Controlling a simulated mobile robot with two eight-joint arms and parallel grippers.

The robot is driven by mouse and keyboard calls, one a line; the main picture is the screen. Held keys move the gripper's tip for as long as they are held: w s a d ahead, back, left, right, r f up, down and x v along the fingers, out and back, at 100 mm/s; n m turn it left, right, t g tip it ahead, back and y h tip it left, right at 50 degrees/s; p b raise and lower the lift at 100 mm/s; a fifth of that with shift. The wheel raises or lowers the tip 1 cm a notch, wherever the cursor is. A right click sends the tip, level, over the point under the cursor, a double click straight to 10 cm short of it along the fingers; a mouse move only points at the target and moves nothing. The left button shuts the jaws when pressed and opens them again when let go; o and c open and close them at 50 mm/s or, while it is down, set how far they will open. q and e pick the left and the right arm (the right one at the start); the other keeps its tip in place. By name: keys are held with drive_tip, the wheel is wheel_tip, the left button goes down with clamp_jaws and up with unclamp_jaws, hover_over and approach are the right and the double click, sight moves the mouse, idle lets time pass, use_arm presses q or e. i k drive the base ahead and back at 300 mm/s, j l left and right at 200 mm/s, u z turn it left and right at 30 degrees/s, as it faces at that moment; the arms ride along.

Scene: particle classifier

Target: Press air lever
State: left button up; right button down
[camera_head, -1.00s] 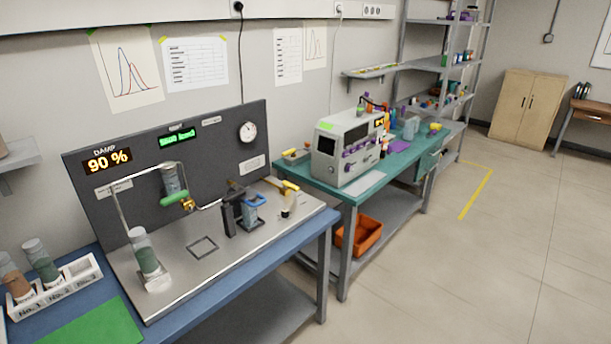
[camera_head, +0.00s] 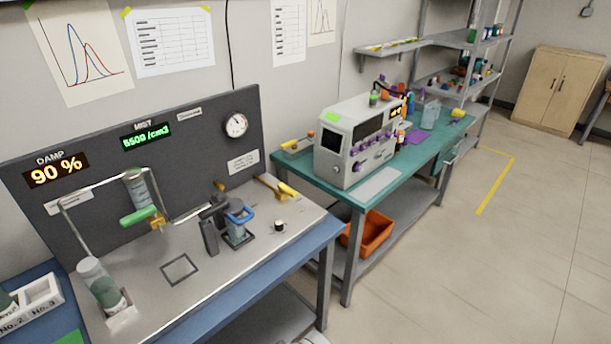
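No control in view carries a readable air label. In the head view, a yellow-handled lever (camera_head: 286,190) sits at the back right of the steel bench plate (camera_head: 226,270). A small dark knob with a pale top (camera_head: 279,227) stands in front of it. A blue handle (camera_head: 240,214) tops a clamp-like fixture beside a dark upright block (camera_head: 209,237). A green handle (camera_head: 138,215) is on the pipework at left, below a clear cylinder. Neither of my grippers shows. A small pale shape at the bottom edge is too cut off to identify.
A dark panel (camera_head: 90,222) shows DAMP 90 % and a green MIST readout, with a round gauge (camera_head: 236,125). A tube rack (camera_head: 38,300) stands at left. A teal table (camera_head: 352,199) holds a grey instrument (camera_head: 345,150). The floor at right is clear.

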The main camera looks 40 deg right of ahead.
sight(281, 187)
drive_tip(key=i+l, duration=0.2)
drive_tip(key=l, duration=0.2)
drive_tip(key=i+l, duration=0.2)
drive_tip(key=l, duration=0.25)
drive_tip(key=i+l, duration=0.25)
drive_tip(key=l, duration=0.15)
drive_tip(key=i+l, duration=0.2)
drive_tip(key=l, duration=0.25)
drive_tip(key=z, duration=0.05)
